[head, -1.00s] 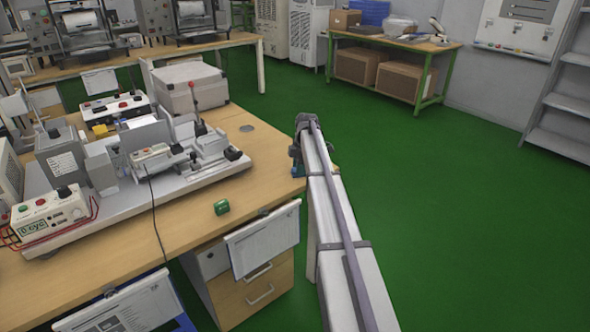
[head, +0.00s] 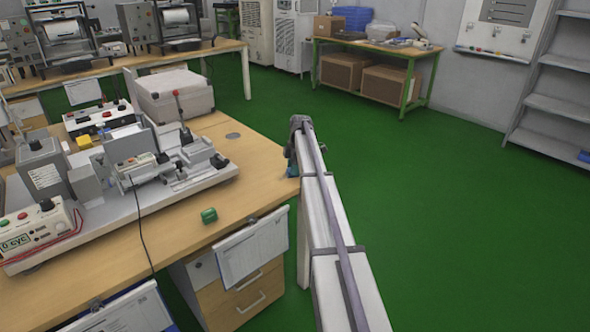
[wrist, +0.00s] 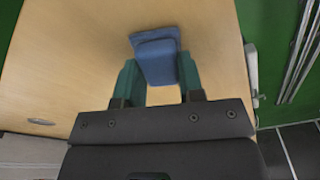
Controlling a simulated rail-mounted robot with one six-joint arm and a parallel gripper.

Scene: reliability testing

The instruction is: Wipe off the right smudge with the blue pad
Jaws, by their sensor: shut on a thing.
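The blue pad (wrist: 157,58) sits between the two teal fingers of my gripper (wrist: 157,75) in the wrist view. My gripper is shut on it, and the wooden bench top shows behind it. In the head view my gripper (head: 292,161) is at the right edge of the near bench, mostly hidden by my arm. The pad cannot be made out there. I cannot make out a smudge in either view.
A green-legged table (head: 412,88) with boxes stands behind. A whiteboard (head: 512,32) and grey shelves (head: 560,105) are at the back right. Green floor (head: 450,220) is open on the right.

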